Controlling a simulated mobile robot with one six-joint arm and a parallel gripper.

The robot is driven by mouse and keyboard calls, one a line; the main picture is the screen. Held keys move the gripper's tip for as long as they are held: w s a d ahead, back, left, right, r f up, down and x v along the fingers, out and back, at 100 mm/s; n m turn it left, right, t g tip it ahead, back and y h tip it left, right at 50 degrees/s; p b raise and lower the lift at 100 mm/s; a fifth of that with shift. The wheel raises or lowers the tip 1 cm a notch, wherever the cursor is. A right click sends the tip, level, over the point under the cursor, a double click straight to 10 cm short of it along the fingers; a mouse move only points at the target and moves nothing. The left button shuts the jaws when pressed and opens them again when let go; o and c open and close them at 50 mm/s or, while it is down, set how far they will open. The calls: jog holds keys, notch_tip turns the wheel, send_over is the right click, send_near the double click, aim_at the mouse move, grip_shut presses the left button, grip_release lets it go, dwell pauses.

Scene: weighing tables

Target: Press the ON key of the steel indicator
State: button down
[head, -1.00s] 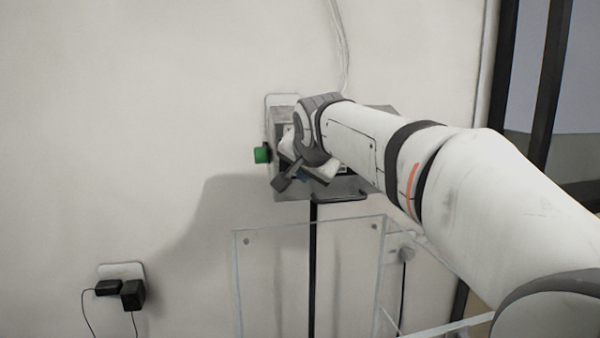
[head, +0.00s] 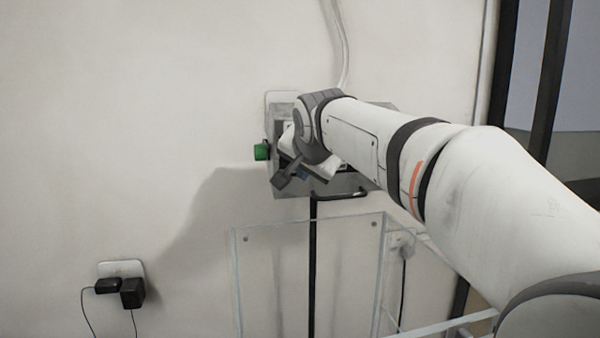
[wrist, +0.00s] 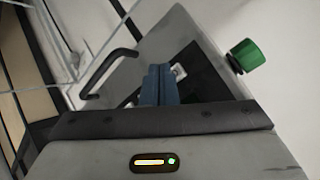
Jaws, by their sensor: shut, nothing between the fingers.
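The steel indicator (head: 350,184) is a grey metal box on the wall in the head view, mostly covered by my arm. In the wrist view the indicator (wrist: 147,47) appears tilted, with a dark front panel (wrist: 203,75). A small white key (wrist: 179,71) shows on the panel just right of my fingertips; its label is unreadable. My gripper (wrist: 160,68) is shut and empty, its blue fingers pointing at the panel. I cannot tell whether the tips touch it. Other keys and the display are hidden behind the fingers and gripper body.
A green knob (head: 261,151) sticks out of the indicator's left side; it also shows in the wrist view (wrist: 246,56). A black bar handle (wrist: 110,72) runs along another edge. A clear-walled enclosure (head: 236,285) stands below. A socket with plugs (head: 121,270) is at lower left.

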jog(key=shift+s+d, duration=0.1)
jog(key=shift+s, duration=0.25)
jog(key=s+b, duration=0.1)
jog(key=s+d+b, duration=0.1)
jog(key=s, duration=0.1)
jog(key=s+b, duration=0.1)
jog(key=shift+s+d+f, duration=0.15)
jog(key=shift+s+f, duration=0.2)
jog(key=shift+f, duration=0.05)
jog(key=shift+r, duration=0.1)
dwell(0.4)
